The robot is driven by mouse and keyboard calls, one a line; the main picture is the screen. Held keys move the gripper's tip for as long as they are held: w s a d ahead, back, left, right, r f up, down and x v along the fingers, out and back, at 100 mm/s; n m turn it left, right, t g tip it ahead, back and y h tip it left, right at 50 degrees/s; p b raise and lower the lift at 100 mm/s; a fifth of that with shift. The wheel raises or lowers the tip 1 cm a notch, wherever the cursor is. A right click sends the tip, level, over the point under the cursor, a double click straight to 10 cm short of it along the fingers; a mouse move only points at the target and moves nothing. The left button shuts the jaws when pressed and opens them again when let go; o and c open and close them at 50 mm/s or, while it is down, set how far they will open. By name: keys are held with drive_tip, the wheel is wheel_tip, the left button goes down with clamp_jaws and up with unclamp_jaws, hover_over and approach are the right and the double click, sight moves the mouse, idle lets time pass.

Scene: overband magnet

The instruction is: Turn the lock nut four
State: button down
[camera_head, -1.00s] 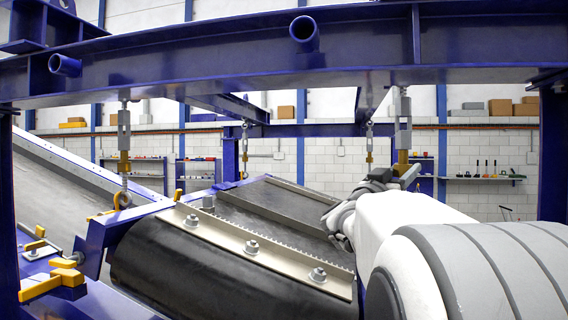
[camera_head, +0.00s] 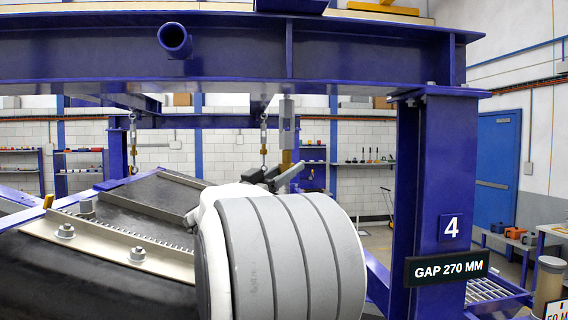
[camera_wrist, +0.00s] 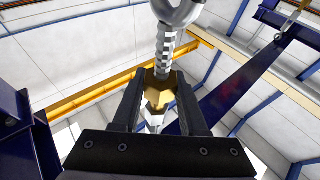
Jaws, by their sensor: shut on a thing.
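The lock nut (camera_wrist: 161,88) is a brass hex piece on a threaded rod in the wrist view. My gripper (camera_wrist: 160,84) is shut on it, with one dark finger on each side. A pale metal part shows on the near side of the nut, partly hidden between the fingers. On the far side, the checkered thread (camera_wrist: 165,45) runs to a metal eye (camera_wrist: 178,8). In the head view my gripper (camera_head: 281,175) is at the hanger (camera_head: 287,125) near the post marked 4 (camera_head: 452,227); my arm hides part of it.
A blue beam (camera_head: 330,65) crosses above the arm. The post carries a sign (camera_head: 446,268) reading GAP 270 MM. The dark belt and its bolted metal strip (camera_head: 110,246) lie left of my arm. Two more hangers (camera_head: 133,145) (camera_head: 263,140) stand farther back.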

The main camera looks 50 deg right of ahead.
drive_tip(key=shift+r+m+g+p, duration=0.1)
drive_tip(key=shift+m+g+p, duration=0.85)
drive_tip(key=shift+g, duration=0.95)
drive_tip(key=m+g, duration=0.1)
drive_tip(key=g, duration=0.1)
drive_tip(key=shift+w+m+g+y, duration=0.1)
drive_tip(key=shift+m+g+y, duration=0.2)
drive_tip(key=shift+y, duration=0.1)
drive_tip(key=shift+m+g+y, duration=0.6)
drive_tip(key=shift+m+g, duration=0.15)
drive_tip(key=shift+g, duration=0.75)
drive_tip(key=m+g+y, duration=0.1)
drive_tip(key=m+g, duration=0.1)
drive_tip(key=g, duration=0.1)
drive_tip(key=shift+y, duration=0.4)
drive_tip(key=shift+c, duration=1.8)
unclamp_jaws()
drive_tip(key=shift+g, duration=0.3)
